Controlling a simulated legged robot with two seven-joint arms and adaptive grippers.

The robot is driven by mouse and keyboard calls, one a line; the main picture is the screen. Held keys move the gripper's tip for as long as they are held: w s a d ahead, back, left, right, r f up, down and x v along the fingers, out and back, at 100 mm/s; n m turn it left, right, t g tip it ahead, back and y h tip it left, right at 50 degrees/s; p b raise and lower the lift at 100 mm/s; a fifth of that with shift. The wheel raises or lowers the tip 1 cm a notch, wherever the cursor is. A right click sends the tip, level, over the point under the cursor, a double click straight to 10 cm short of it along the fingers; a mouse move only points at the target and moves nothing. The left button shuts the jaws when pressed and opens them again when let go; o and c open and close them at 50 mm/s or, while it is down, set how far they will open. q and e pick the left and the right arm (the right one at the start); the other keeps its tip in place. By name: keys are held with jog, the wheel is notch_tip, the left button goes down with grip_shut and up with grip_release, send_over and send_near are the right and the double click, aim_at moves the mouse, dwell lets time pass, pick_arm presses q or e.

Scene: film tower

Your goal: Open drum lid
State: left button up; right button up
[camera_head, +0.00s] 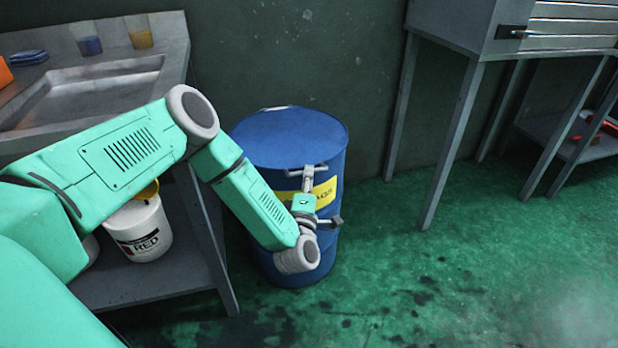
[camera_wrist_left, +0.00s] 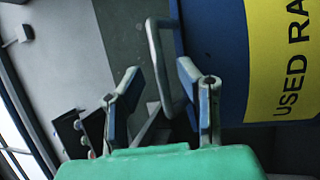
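The blue drum (camera_head: 326,252) stands upright on the floor, with its blue lid (camera_head: 290,136) lying flat on top. A pale bar handle (camera_head: 292,173) sits at the lid's front edge; it also shows in the left wrist view (camera_wrist_left: 154,48). A yellow label reading "USED RA..." (camera_wrist_left: 285,60) is on the drum's side. My left gripper (camera_head: 308,180) is in front of the drum, close to the handle. In the left wrist view its two fingers (camera_wrist_left: 160,72) are apart, with the handle bar between and just ahead of the tips. Contact cannot be told. My right gripper is not visible.
A metal sink bench (camera_head: 160,70) stands left of the drum, with a white "RED" bucket (camera_head: 142,232) on its lower shelf. A grey table with drawers (camera_head: 570,30) stands at the right. The green floor (camera_head: 480,270) to the drum's right is clear.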

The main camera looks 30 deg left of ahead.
pick_arm(q)
jog(key=shift+w+a, duration=0.95)
jog(key=shift+d, duration=0.1)
jog(key=c, duration=0.6)
jog(key=shift+d+r, duration=0.1)
jog(key=shift+d, duration=0.15)
grip_shut()
jog(key=shift+r, duration=0.1)
